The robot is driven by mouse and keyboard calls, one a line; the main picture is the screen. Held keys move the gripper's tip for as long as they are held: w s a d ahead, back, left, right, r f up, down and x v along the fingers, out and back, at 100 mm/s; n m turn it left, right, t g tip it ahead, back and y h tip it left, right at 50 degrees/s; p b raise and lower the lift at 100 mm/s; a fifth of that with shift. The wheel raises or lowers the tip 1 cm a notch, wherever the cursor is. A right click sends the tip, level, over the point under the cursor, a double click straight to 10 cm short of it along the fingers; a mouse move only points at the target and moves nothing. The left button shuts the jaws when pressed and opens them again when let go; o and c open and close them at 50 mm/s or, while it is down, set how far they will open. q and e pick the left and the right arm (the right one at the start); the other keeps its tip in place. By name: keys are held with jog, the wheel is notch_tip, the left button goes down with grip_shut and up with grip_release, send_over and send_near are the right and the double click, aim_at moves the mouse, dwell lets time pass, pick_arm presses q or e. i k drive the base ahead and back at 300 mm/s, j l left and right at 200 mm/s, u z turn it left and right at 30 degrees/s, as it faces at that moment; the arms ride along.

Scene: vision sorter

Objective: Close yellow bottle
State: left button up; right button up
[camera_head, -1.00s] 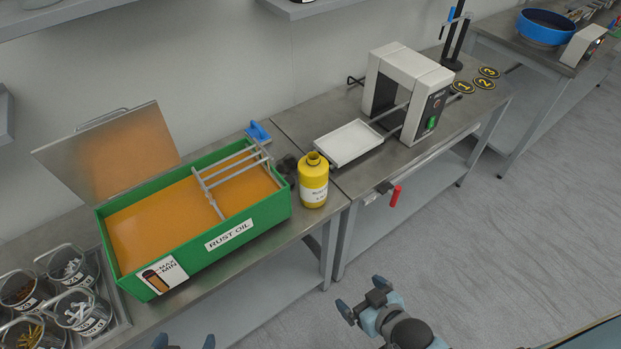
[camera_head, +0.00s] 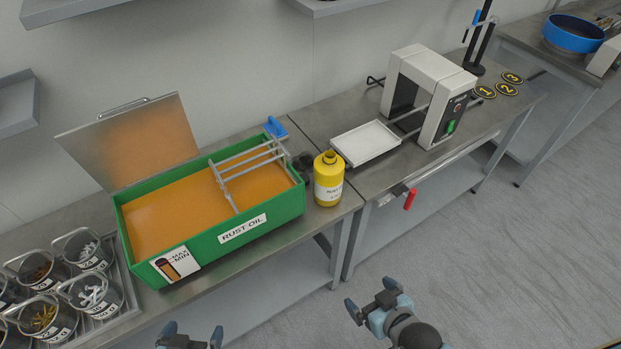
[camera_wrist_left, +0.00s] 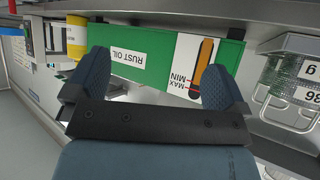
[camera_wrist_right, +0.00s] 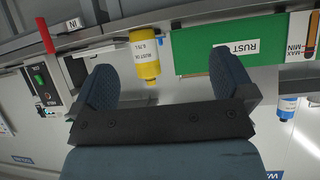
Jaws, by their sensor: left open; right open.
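The yellow bottle (camera_head: 328,184) stands upright on the bench, right of the green oil tank, with its mouth uncovered. A dark object (camera_head: 304,164) lies just behind and left of it; I cannot tell whether it is the cap. The bottle also shows in the right wrist view (camera_wrist_right: 143,62), between and beyond the fingers, and partly in the left wrist view (camera_wrist_left: 76,40). My right gripper (camera_head: 371,297) is open and empty, in front of the bench and apart from the bottle. My left gripper (camera_head: 192,336) is open and empty at the bottom edge, in front of the tank.
The green tank (camera_head: 205,247) of rust oil has its lid raised and a metal rack (camera_head: 247,165) across it. A white tray (camera_head: 366,143) and a white machine (camera_head: 432,80) stand right of the bottle. Several labelled baskets (camera_head: 95,290) sit at left. A red handle (camera_head: 409,199) hangs at the bench's front.

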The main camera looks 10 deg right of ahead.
aim_at(329, 167)
jog(key=l+u, duration=0.1)
jog(key=u, duration=0.25)
jog(key=l+u, duration=0.15)
jog(key=u, duration=0.25)
jog(key=l+u, duration=0.15)
jog(key=u, duration=0.2)
jog(key=k+l+u, duration=0.2)
jog(key=l+u, duration=0.2)
jog(key=l, duration=0.25)
jog(key=k+l+u, duration=0.2)
jog(key=k+l, duration=0.15)
jog(key=l, duration=0.2)
jog(key=k+l, duration=0.2)
jog(key=l, duration=0.15)
